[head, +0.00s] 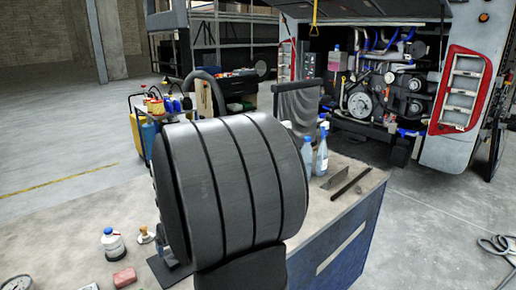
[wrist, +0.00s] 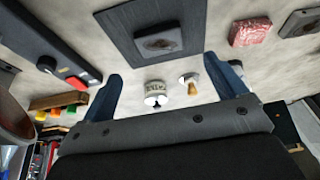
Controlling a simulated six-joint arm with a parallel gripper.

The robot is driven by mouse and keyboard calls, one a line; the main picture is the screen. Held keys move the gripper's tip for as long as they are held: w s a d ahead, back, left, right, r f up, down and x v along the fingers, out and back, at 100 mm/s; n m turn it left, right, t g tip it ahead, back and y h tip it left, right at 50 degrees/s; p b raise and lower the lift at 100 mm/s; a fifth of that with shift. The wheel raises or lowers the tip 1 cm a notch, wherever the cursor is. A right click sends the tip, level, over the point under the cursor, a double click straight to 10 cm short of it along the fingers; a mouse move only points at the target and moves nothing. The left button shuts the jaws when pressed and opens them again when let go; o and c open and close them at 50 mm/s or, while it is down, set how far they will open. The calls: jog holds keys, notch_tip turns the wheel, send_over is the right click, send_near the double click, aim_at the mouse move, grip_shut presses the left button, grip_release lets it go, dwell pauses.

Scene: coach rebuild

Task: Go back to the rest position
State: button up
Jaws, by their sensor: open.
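My gripper (wrist: 170,88) shows in the wrist view, with two blue fingers spread wide apart and nothing held between them. It hangs above a pale worktop (wrist: 208,30). A small white and green jar (wrist: 157,88) and a small piece with a tan end (wrist: 189,79) appear between the fingers in the picture, lying beyond them on the worktop. In the head view my dark grey arm link fills the middle and hides my gripper and part of the workbench (head: 60,240).
A white bottle (head: 113,246), a brass piece (head: 146,234) and a red block (head: 124,277) stand at the bench's left. Spray bottles (head: 321,155) and flat dark bars (head: 353,182) are to the right. A coach with an open engine bay (head: 375,90) stands behind.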

jog(key=x, duration=0.8)
jog(key=shift+f, duration=0.2)
jog(key=shift+w+a+r, duration=0.1)
jog(key=shift+r, duration=1.2)
jog(key=shift+f, duration=0.1)
